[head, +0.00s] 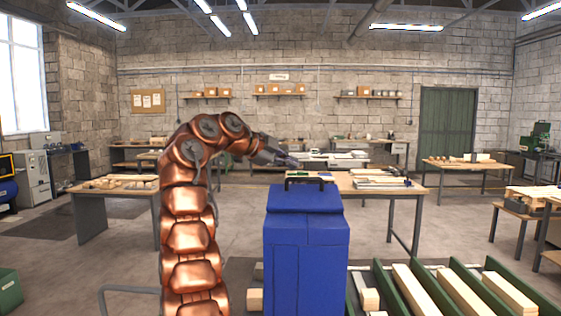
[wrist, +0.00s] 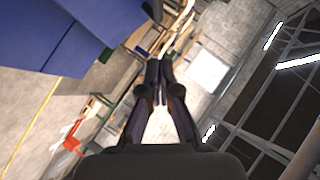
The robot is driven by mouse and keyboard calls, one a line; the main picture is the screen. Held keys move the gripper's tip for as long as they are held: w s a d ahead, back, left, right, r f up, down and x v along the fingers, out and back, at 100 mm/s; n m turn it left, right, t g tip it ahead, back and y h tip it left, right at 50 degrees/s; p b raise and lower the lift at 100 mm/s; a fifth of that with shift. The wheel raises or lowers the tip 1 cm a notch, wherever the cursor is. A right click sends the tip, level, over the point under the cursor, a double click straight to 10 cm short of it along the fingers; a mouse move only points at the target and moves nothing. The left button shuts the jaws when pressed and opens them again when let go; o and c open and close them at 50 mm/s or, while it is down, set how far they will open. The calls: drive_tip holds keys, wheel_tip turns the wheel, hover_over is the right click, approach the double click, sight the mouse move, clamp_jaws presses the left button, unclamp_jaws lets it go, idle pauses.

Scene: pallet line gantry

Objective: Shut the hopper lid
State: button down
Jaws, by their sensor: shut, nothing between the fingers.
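The blue hopper (head: 306,265) stands upright in front of me, right of my arm in the head view. Its blue lid (head: 304,199) shows as a sloping panel at the top, with a dark bar handle (head: 308,180) along its upper edge. I cannot tell from here how far the lid stands open. My gripper (head: 294,163) is shut and empty, just above and left of the handle in the picture, apparently not touching it. In the wrist view its fingertips (wrist: 159,81) are together, and blue hopper panels (wrist: 85,50) fill the upper left.
Green-sided lanes with timber (head: 420,290) lie right of the hopper. A wooden workbench (head: 345,183) stands behind it, and another table (head: 115,187) is at the left. Open floor (head: 455,235) shows at the right between the benches.

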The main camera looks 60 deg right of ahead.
sight(312, 178)
drive_tip(key=d+f, duration=0.2)
drive_tip(key=d, duration=0.1)
drive_tip(key=s+d+f, duration=0.1)
drive_tip(key=d, duration=0.1)
drive_tip(key=shift+d+f+p, duration=0.15)
drive_tip(key=shift+p, duration=0.2)
drive_tip(key=shift+w+d+f, duration=0.25)
drive_tip(key=shift+d+f, duration=0.25)
drive_tip(key=shift+d, duration=0.1)
drive_tip(key=shift+d+p, duration=0.1)
drive_tip(key=shift+p, duration=0.3)
